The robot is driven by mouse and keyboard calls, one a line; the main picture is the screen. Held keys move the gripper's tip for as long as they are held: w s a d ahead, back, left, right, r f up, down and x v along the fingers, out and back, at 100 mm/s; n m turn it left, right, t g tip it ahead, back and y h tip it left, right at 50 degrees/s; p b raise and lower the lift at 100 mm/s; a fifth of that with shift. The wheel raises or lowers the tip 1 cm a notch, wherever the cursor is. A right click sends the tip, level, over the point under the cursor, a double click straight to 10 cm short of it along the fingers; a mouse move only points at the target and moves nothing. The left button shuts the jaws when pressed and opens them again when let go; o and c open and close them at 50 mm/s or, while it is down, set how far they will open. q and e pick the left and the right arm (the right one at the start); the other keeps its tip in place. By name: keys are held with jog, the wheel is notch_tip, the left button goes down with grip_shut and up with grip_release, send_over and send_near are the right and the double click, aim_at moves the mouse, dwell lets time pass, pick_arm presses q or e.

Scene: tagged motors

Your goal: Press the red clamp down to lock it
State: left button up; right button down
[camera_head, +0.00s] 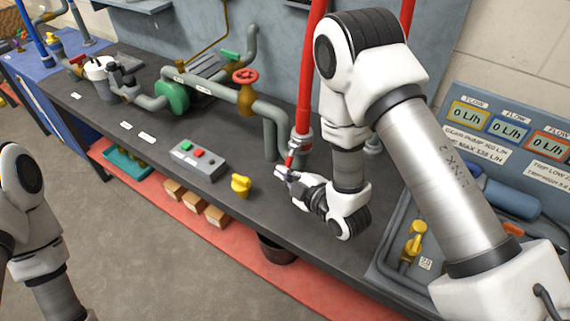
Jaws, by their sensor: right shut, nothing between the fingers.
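A red vertical pipe (305,85) comes down to a grey coupling (300,140) above the dark bench. A small red piece (290,159), which looks like the clamp's lever, shows just below the coupling, pointing down. My right gripper (283,173) is shut and empty right under this red piece. I cannot tell whether they touch. My right arm hides part of the area to the right of the coupling. My left arm shows at the lower left, but its gripper is out of view.
A yellow valve (241,185) and a grey button box (198,159) stand left of my right gripper. Grey-green pipes with a red handwheel (245,76) run behind. A panel with flow displays (508,128) is at the right. The front bench strip is mostly clear.

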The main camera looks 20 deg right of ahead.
aim_at(289, 160)
jog(key=w+f, duration=0.1)
jog(key=w+d+f+p, duration=0.2)
jog(key=w, duration=0.1)
jog(key=shift+f, duration=0.2)
jog(key=b, duration=0.1)
jog(key=f+n+b, duration=0.1)
jog(key=b, duration=0.1)
jog(key=shift+w+d+f+t, duration=0.2)
jog(key=shift+d+f+t, duration=0.1)
jog(key=shift+d, duration=0.1)
jog(key=shift+r, duration=0.1)
